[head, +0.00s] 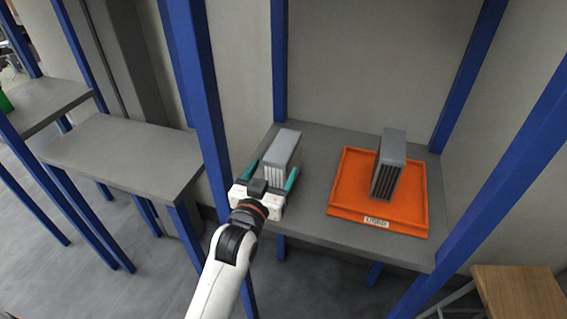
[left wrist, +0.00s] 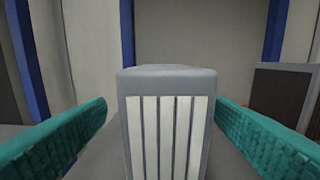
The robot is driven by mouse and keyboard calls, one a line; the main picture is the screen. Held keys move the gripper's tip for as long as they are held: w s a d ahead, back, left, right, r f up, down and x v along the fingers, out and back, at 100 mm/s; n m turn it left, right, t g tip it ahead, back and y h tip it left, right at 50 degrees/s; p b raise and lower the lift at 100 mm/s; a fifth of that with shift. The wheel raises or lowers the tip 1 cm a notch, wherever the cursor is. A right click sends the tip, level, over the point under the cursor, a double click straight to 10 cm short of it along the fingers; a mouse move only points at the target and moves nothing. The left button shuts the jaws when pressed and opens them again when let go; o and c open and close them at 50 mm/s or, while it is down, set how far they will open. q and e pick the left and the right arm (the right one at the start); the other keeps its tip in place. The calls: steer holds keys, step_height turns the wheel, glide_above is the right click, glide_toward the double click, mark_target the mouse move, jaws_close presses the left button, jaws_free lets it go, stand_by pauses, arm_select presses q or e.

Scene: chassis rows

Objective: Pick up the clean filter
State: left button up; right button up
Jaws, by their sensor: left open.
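The clean filter (head: 283,153), a grey block with a white pleated face, stands upright on the left part of the grey shelf. In the left wrist view the filter (left wrist: 167,130) fills the middle, its white pleats facing me. My left gripper (head: 272,176) is open at the filter's near end. Its teal fingers stand to the left and right of the filter, with a visible gap on each side in the left wrist view (left wrist: 162,135). My right gripper is in neither view.
An orange tray (head: 345,190) labelled "USED" sits on the right of the shelf (head: 310,200), holding a grey filter with dark slats (head: 388,165). Blue posts (head: 207,90) frame the shelf. An empty grey table (head: 125,155) stands at left and a wooden surface (head: 520,295) at lower right.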

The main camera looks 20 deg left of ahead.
arm_select(q)
steer(key=w, duration=0.1)
steer(key=w+p, duration=0.1)
steer(key=w, duration=0.2)
steer(key=shift+w+d, duration=0.15)
steer(key=shift+d, duration=0.15)
steer(key=shift+w+f+p, duration=0.15)
steer(key=shift+w+p, duration=0.15)
steer(key=shift+w, duration=0.2)
steer(key=shift+s, duration=0.15)
steer(key=c, duration=1.2)
